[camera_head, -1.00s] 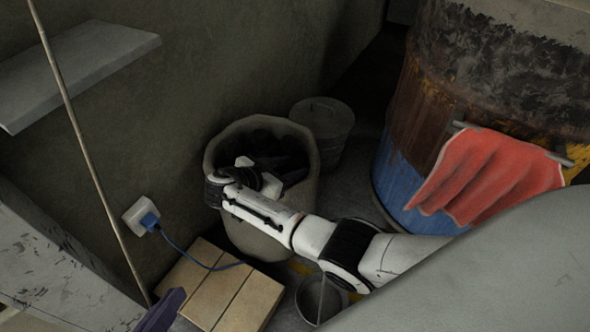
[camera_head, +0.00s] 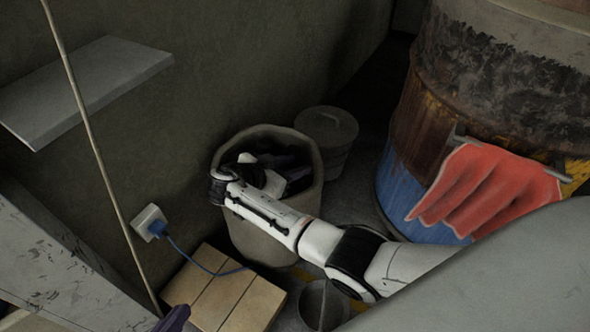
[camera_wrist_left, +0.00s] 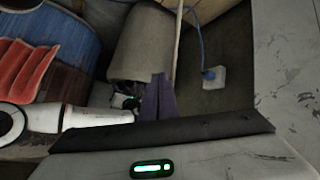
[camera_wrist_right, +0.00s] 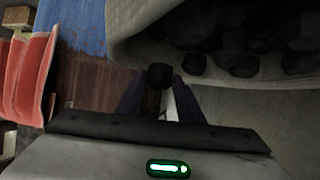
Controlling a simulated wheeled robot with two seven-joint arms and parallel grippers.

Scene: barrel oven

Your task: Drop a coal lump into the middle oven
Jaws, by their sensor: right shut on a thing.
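A tall pale sack (camera_head: 262,235) stands by the wall, with dark coal lumps (camera_head: 292,165) inside; the coal also shows in the right wrist view (camera_wrist_right: 265,35). My right gripper (camera_wrist_right: 159,92) is shut on a dark coal lump (camera_wrist_right: 159,75), which shows between its fingertips beside the sack's rim. In the head view my right arm reaches over the sack, and its wrist hides part of the opening. My left gripper (camera_wrist_left: 158,98) has its fingers together and empty; only a purple tip (camera_head: 173,319) shows in the head view. A rusty, blue-based barrel (camera_head: 418,150) stands at right; its opening is out of view.
A lidded bin (camera_head: 327,138) stands behind the sack, and a small bucket (camera_head: 322,305) in front. Wooden boards (camera_head: 225,290), a thin pole (camera_head: 95,150), a blue-plugged socket (camera_head: 150,222) and a wall shelf (camera_head: 90,85) are at left.

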